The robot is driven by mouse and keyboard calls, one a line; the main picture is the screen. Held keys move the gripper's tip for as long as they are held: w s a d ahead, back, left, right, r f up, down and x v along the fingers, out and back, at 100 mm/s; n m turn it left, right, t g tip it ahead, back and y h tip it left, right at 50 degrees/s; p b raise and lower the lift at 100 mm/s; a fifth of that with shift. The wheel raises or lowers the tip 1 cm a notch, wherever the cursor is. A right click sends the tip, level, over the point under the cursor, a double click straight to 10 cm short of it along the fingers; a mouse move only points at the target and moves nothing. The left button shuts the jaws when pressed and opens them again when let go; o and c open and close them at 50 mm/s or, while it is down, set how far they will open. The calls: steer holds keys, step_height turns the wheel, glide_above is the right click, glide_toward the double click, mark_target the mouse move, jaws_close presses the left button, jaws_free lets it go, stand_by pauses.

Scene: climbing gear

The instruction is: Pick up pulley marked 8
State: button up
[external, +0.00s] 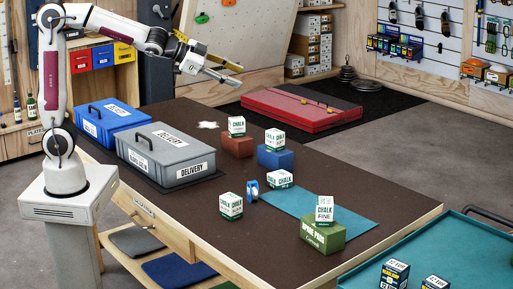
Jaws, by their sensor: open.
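A small upright blue item (252,189) with a pale centre stands on the dark table between white chalk boxes. It may be the pulley, but it is too small for me to read a number on it. No other pulley can be made out on the table. My gripper (226,73) is at the upper middle, high above the back of the table. Its fingers are apart, point right, and hold nothing. It is well away from the blue item, which is lower and nearer the camera.
Chalk boxes (231,205) stand around the blue item; others top a red-brown block (237,147), a blue block (275,157) and a green box (321,239). A teal mat (345,204) lies right. Grey (168,150) and blue (110,121) cases stand left. The front table area is clear.

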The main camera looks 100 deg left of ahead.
steer(key=w+a+f+m+t+h, duration=0.1)
steer(key=w+a+f+m, duration=0.1)
steer(key=w, duration=0.3)
steer(key=w+a+f+m+t+h, duration=0.1)
steer(key=w+f+h, duration=0.1)
steer(key=w, duration=0.3)
steer(key=m+g+h, duration=0.6)
steer(key=g+h, duration=0.1)
steer(key=h, duration=0.5)
glide_toward(253, 191)
steer(key=shift+w+a, duration=0.2)
steer(key=shift+w, duration=0.35)
steer(key=shift+s+f+m, duration=0.3)
steer(key=shift+s, duration=0.15)
steer(key=shift+x, duration=1.35)
steer(key=shift+w+d, duration=0.1)
steer(key=shift+d, duration=0.05)
